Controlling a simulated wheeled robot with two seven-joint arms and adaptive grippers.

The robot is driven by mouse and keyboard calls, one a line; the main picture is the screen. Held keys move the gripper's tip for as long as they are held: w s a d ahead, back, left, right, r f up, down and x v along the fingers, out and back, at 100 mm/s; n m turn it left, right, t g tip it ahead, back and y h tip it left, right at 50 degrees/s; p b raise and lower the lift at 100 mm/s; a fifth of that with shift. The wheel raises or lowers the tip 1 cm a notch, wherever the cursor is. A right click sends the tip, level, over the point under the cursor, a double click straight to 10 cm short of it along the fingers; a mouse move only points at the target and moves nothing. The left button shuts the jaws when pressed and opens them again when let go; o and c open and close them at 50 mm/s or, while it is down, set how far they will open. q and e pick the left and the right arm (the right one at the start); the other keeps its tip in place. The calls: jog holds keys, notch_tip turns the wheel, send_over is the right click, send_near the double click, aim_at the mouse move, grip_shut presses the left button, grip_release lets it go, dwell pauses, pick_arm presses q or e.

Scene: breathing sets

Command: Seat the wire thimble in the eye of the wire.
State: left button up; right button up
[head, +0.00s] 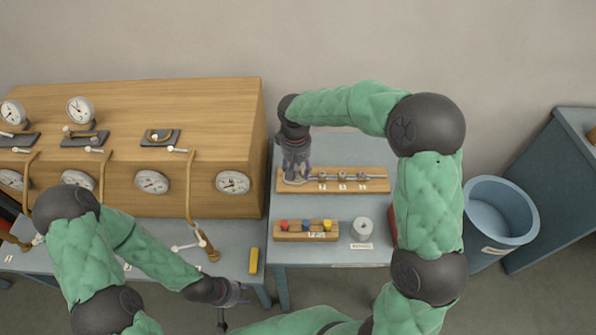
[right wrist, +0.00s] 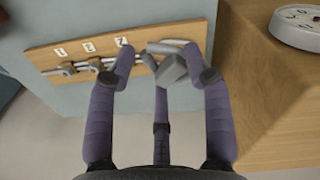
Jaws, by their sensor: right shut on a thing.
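The wire lies along a wooden board (head: 350,184) with several numbered clips on it. The eye of the wire (right wrist: 168,45) shows as a pale grey loop at the board's end, partly hidden by the fingers. My right gripper (head: 296,176) is low over the left end of the board. In the right wrist view its purple fingers are shut on a small grey piece, seemingly the wire thimble (right wrist: 173,71), close beside the eye. I cannot tell whether they touch. My left gripper (head: 236,294) hangs in front of the bench, far from the wire; its jaw opening is unclear.
A big wooden cabinet with gauges (head: 180,110) rises close left of my right gripper. A blue bin (head: 500,212) stands at right.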

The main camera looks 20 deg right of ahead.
jog(key=w+f, duration=0.2)
jog(key=w+d+f, duration=0.1)
jog(key=w+f, duration=0.1)
jog(key=w+f+b, duration=0.1)
jog(key=f, duration=0.1)
jog(key=shift+w+d, duration=0.4)
jog(key=shift+w+d+f, duration=0.1)
jog(key=shift+w+f, duration=0.15)
jog(key=shift+f, duration=0.1)
jog(key=shift+f+b, duration=0.35)
jog(key=shift+f, duration=1.1)
jog(key=shift+f, duration=0.4)
jog(key=shift+f+b, duration=0.2)
jog(key=shift+b, duration=0.15)
jog(key=o, duration=1.4)
jog(key=shift+r, duration=0.1)
